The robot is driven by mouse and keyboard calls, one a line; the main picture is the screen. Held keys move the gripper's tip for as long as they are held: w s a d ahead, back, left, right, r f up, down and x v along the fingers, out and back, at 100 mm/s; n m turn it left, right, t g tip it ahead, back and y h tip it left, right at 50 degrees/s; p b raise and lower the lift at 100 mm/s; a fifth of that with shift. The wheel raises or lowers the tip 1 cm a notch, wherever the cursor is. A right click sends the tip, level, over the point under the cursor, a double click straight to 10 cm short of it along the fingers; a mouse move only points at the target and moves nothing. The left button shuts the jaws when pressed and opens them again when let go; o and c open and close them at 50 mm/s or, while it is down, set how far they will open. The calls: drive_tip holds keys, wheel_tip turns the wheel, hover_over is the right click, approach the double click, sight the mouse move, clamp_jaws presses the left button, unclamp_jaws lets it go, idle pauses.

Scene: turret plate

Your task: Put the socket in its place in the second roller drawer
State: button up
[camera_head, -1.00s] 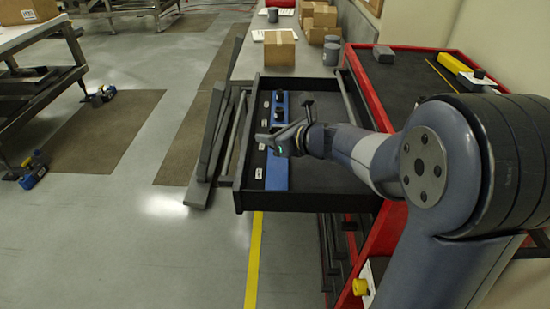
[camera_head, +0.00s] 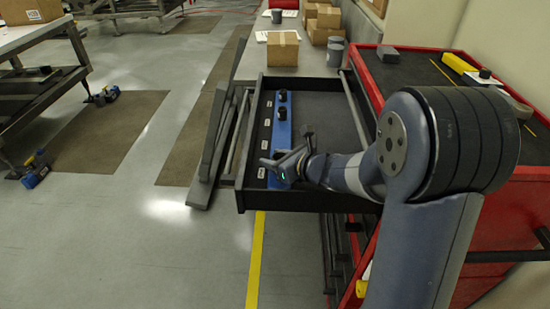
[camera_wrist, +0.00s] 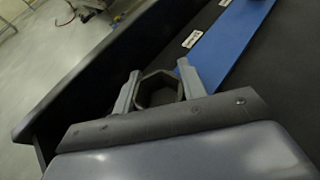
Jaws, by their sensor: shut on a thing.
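My gripper (camera_head: 284,163) is over the near left part of the open black drawer (camera_head: 310,203). In the wrist view, my gripper (camera_wrist: 158,75) is shut on the socket (camera_wrist: 157,92), a dark ring with a hexagonal opening, held between both fingers. The socket is not clearly told apart from the gripper in the head view. A blue rail (camera_head: 279,138) runs along the drawer's left side, with dark sockets (camera_head: 282,113) upright on its farther part. My gripper covers its near part. In the wrist view, the rail (camera_wrist: 235,45) lies beyond and right of the fingers.
Small white labels (camera_head: 267,122) line the drawer floor left of the rail. The drawer wall (camera_wrist: 95,85) is close to my left finger in the wrist view. The drawer's right part is bare. A red cabinet (camera_head: 368,85) and a bench with boxes (camera_head: 283,50) stand behind.

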drive_tip(key=o, duration=1.1)
drive_tip(key=shift+f, duration=0.1)
drive_tip(key=shift+r+p, duration=0.3)
drive_tip(key=shift+p, duration=0.05)
drive_tip(key=b+v, duration=0.1)
drive_tip(key=v, duration=1.1)
drive_tip(key=shift+f, duration=0.15)
